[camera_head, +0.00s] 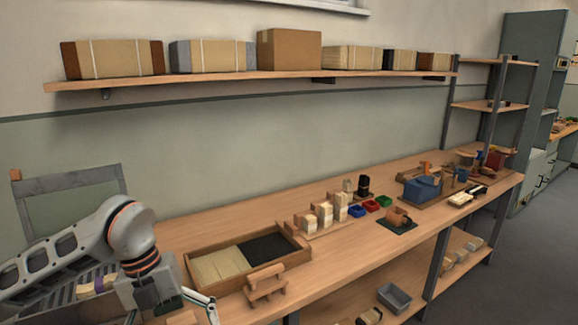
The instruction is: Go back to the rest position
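My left arm comes in from the left, and my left gripper (172,313) is at the lower left, in front of the bench's near left end. Its fingers are spread apart, so it looks open. The tips run close to the bottom edge of the picture, and I see nothing held between them. A small piece of wood shows below it at the picture's edge. My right gripper is not in view.
The long bench (345,260) carries a divided wooden tray (310,245), a small wooden stand (266,287), wooden blocks (325,214), coloured bins (371,206) and a blue machine (422,189). A wall shelf (260,78) holds boxes. A slatted crate (60,295) is beside my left arm.

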